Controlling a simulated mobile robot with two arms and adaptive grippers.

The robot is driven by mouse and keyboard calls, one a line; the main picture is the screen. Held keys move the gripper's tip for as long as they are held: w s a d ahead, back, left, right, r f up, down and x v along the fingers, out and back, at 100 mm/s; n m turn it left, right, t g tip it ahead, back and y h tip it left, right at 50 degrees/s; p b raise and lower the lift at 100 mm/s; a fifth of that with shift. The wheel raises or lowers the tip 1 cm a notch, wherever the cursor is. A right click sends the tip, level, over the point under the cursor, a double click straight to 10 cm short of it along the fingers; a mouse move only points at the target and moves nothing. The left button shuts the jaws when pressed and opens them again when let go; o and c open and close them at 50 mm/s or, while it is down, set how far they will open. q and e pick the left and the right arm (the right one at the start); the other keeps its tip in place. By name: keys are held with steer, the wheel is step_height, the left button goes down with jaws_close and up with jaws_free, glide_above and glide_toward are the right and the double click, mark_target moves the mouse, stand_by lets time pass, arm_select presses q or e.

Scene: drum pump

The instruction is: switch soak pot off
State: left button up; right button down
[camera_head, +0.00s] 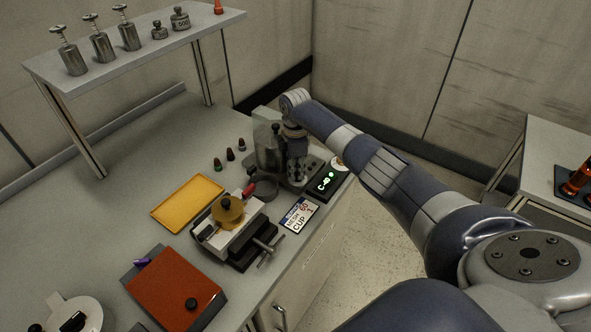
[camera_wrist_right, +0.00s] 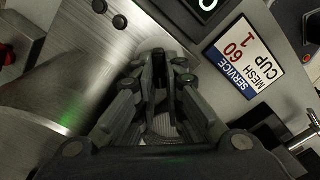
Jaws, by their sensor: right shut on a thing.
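A metal pot (camera_head: 268,150), which looks like the soak pot, stands at the far end of the bench. My right gripper (camera_head: 297,176) points down just right of it, in front of a black unit with a green readout (camera_head: 323,183). In the wrist view, my right gripper (camera_wrist_right: 160,75) is shut on a small part that its fingers mostly hide; I cannot tell its exact shape. A brushed metal surface (camera_wrist_right: 85,60) lies beneath the gripper there. The switch's setting cannot be read. My left gripper is not in view.
A service label card (camera_head: 299,215) lies on the bench near the gripper. A vise with a brass piece (camera_head: 228,210), a yellow tray (camera_head: 187,202) and a red box (camera_head: 177,288) stand nearer. A raised shelf with metal weights (camera_head: 103,46) stands at left.

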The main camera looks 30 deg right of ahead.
mark_target(296, 173)
steer(key=shift+r, duration=0.1)
stand_by(0.4)
steer(key=c, duration=1.7)
jaws_free()
step_height(296, 173, up, 12)
steer(key=shift+f, duration=0.1)
